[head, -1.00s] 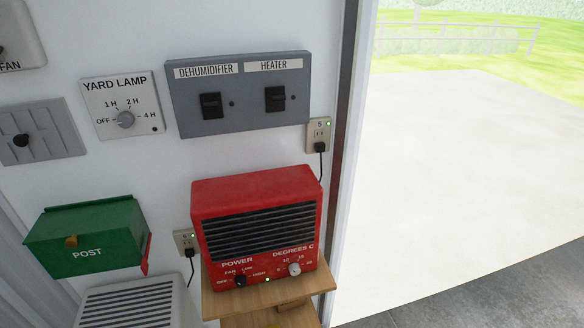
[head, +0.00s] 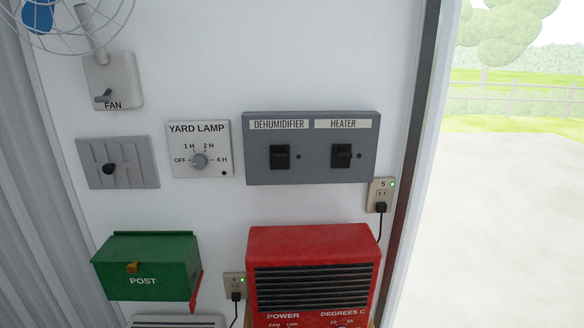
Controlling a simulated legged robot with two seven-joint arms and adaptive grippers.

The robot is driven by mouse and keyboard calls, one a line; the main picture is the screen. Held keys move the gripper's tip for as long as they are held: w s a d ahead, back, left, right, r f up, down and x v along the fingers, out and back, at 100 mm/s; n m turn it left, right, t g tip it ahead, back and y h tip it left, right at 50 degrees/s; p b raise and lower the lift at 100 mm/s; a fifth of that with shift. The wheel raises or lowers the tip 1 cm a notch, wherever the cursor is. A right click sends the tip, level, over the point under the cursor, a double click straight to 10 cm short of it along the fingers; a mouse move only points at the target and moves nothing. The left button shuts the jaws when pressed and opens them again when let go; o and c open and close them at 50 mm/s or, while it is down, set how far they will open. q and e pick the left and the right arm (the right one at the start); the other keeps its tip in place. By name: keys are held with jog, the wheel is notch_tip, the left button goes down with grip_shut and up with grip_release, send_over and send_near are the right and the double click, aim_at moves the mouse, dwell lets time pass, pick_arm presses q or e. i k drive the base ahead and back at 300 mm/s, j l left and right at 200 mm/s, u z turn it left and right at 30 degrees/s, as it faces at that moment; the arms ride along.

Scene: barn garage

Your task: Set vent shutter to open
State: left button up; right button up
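A grey slatted plate (head: 135,172) is on the white wall at the left, left of the yard lamp timer. It has upright slots and a black knob (head: 109,169) left of its middle. It looks like the vent shutter, but it bears no label that I can read. I cannot tell from here whether its slots are open or closed. Neither of my grippers shows in the head view.
A fan (head: 112,82) juts out above the plate, and a green post box (head: 146,265) hangs below. The yard lamp timer (head: 199,150), grey switch panel (head: 312,148) and red heater (head: 312,275) are to the right. An open doorway is at the far right.

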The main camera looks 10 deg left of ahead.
aim_at(108, 169)
jog(key=u, duration=1.6)
